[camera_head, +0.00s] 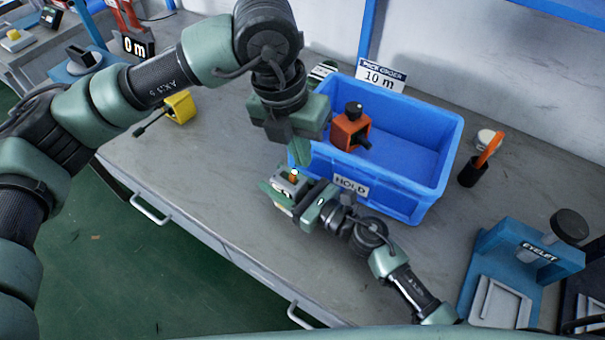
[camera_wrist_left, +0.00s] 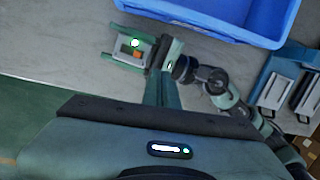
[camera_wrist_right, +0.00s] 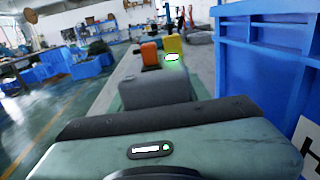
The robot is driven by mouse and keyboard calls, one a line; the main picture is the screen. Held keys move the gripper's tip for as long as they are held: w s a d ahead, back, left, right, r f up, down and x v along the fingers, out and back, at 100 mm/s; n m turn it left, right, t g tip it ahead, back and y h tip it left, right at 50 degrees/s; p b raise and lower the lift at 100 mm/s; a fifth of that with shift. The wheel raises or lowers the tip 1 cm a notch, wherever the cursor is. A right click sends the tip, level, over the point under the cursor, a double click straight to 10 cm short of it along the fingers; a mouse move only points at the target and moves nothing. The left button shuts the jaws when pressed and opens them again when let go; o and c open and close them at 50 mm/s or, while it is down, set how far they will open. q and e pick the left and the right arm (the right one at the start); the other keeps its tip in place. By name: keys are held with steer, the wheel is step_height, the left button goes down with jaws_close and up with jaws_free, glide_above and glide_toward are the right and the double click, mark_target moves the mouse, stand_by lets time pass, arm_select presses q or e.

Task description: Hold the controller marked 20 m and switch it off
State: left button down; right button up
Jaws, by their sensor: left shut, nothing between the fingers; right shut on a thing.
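A grey controller with an orange switch and a glowing green-white lamp (camera_head: 293,176) is held just in front of the blue bin; its length mark is not readable. My right gripper (camera_head: 283,192) is shut on it. The controller's top, lamp and orange switch face up in the left wrist view (camera_wrist_left: 132,52). In the right wrist view its grey body (camera_wrist_right: 155,88) stands beyond my gripper, its lamp lit green. My left gripper (camera_head: 301,152) is shut and empty, pointing down just above the controller, close to the switch; contact cannot be told.
The blue bin (camera_head: 420,195), labelled HOLD, holds an orange block with a black knob (camera_head: 350,128). A "10 m" order sign (camera_head: 382,77) stands behind. A yellow block (camera_head: 181,106) lies left. A black holder (camera_head: 471,174) and blue eyelet press (camera_head: 530,255) stand right.

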mark_target(299, 185)
arm_select(q)
steer(key=s+d+n+t+y, duration=0.1)
steer(key=s+d+n+y, duration=0.2)
steer(key=n, duration=1.2)
steer(key=shift+d+r+y, duration=0.4)
steer(key=shift+d+y, duration=0.2)
steer(key=shift+d, duration=0.6)
steer(key=w+a+f, duration=0.1)
steer(key=f, duration=0.2)
steer(key=w+a+f, duration=0.1)
steer(key=a+f, duration=0.1)
steer(key=f, duration=0.1)
steer(key=w+a+f, duration=0.1)
steer(key=f, duration=0.2)
steer(key=shift+w+a+f, duration=0.15)
steer(key=shift+w+f, duration=0.25)
steer(key=shift+w+a, duration=0.3)
